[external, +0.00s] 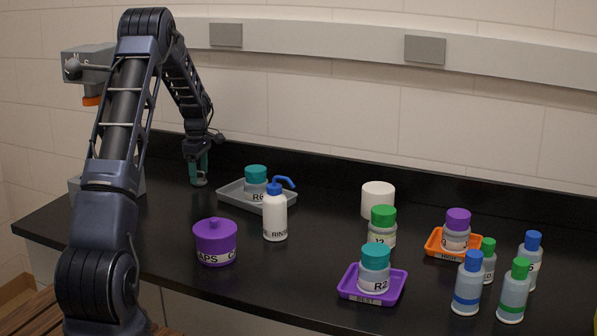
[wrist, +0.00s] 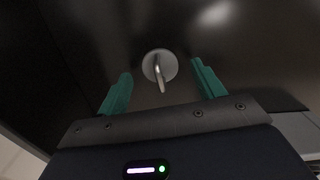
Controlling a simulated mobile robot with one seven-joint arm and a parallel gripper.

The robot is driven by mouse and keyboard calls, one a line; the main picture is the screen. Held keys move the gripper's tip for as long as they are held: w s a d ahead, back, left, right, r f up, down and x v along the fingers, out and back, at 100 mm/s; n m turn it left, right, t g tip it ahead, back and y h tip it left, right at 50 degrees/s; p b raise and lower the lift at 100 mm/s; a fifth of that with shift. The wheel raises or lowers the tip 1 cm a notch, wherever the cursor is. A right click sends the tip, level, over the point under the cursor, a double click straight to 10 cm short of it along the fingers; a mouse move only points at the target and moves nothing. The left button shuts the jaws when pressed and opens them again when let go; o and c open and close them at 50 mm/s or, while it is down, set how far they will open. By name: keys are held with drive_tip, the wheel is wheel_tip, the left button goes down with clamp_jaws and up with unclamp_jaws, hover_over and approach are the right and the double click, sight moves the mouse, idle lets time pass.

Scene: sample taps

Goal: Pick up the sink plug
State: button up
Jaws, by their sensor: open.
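The sink plug (wrist: 147,64) is a small round grey disc with an upright metal handle. It lies on the black worktop, in the upper middle of the wrist view. My gripper (wrist: 162,70) is open, with one teal finger on each side of the plug and a clear gap to both; nothing is held. In the external view my gripper (external: 197,168) points down at the worktop's back left. A small greyish shape shows under its fingertips there, too small to make out fully.
A grey tray (external: 228,196) with a teal-lidded jar stands right of my gripper. A white rinse bottle (external: 274,217) and a purple lidded pot (external: 215,242) are nearer the front. Jars, bottles, a purple tray (external: 372,297) and an orange tray (external: 436,250) fill the right side.

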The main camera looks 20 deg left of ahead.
drive_tip(key=shift+f, duration=0.45)
drive_tip(key=c, duration=1.1)
drive_tip(key=shift+r, duration=0.15)
